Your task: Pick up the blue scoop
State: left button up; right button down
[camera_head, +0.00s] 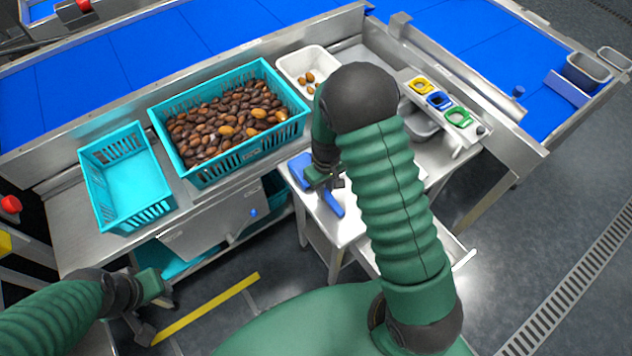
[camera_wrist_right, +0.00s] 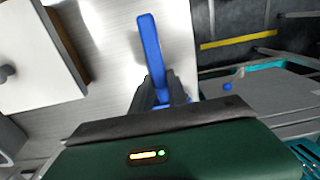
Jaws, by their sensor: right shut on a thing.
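The blue scoop (camera_head: 333,203) is at the small steel side table, its blue head (camera_head: 299,168) to the upper left of my fingers and its handle to the lower right. My right gripper (camera_head: 324,181) is shut on it, partly hidden by my forearm. In the right wrist view, a blue bar of the scoop (camera_wrist_right: 151,45) sticks out beyond the dark fingers (camera_wrist_right: 160,92); the rest is hidden. I cannot tell whether the scoop touches the table. My left gripper (camera_head: 158,314) is empty at the lower left, with its fingers apart.
A turquoise crate full of dates (camera_head: 205,183) and an empty turquoise crate (camera_head: 103,212) stand on the bench. A white tub (camera_head: 296,62) holds a few dates. Yellow, blue and green framed pieces (camera_head: 438,100) lie at the right. Blue conveyor belts (camera_head: 140,60) run behind.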

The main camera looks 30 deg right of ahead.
jog(key=shift+w+r, duration=0.1)
jog(key=shift+r, duration=0.5)
notch_tip(320, 180, up, 2)
jog(key=shift+r, duration=0.2)
jog(key=s+a+r, duration=0.1)
jog(key=s+a, duration=0.7)
jog(key=s, duration=0.5)
jog(key=shift+s+a+r, duration=0.2)
jog(key=shift+s, duration=0.2)
